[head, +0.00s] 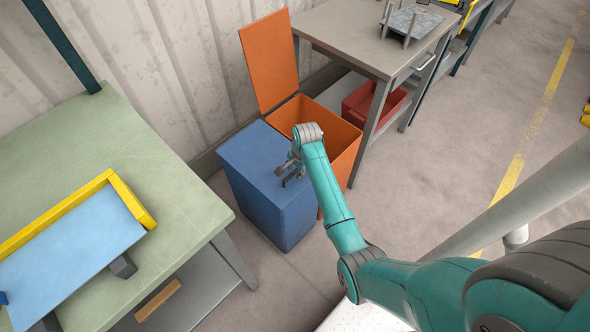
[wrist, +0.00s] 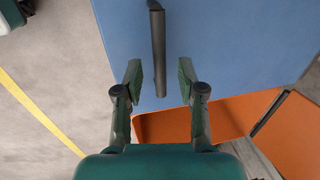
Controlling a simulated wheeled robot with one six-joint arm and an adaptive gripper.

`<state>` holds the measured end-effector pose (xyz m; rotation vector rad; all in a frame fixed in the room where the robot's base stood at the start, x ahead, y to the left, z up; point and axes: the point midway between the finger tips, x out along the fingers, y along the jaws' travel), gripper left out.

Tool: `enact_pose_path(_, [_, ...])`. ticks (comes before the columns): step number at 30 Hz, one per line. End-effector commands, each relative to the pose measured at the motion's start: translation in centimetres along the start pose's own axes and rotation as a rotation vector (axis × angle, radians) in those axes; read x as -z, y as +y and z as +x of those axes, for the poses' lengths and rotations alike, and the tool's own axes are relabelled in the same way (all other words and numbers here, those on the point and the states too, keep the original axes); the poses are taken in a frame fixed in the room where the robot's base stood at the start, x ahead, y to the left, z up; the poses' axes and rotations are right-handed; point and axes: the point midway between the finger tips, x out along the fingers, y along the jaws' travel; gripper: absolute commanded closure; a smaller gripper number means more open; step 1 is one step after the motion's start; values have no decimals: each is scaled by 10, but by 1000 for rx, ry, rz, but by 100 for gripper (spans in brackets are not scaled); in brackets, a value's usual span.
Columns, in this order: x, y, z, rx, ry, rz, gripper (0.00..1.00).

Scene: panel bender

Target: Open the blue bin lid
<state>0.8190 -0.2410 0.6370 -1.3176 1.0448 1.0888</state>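The blue bin (head: 262,205) stands between the green-topped table and the orange bin, with its flat blue lid (head: 245,150) shut. The lid also fills the top of the wrist view (wrist: 240,45). A dark bar handle (wrist: 158,50) shows on the blue lid. My gripper (head: 287,172) is over the lid's right part, near its edge. In the wrist view my gripper (wrist: 160,80) is open, with one finger on each side of the handle's near end and a gap on both sides. I cannot tell how high the fingertips are above the lid.
The orange bin (head: 343,150) stands open close beside the blue bin, its orange lid (head: 270,60) upright near the wall. A green-topped table (head: 170,170) is at the left. A grey workbench (head: 345,35) is behind. The floor (head: 440,150) at the right is clear.

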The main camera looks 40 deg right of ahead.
Motion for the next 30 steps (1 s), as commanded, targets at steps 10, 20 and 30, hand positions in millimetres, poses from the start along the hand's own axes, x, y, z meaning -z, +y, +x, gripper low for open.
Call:
enact_pose_path(10, [0,0,5,0,0,-1,61])
enact_pose_path(20, [0,0,5,0,0,0,100])
enact_pose_path(30, [0,-11,-2,2,0,-2,100])
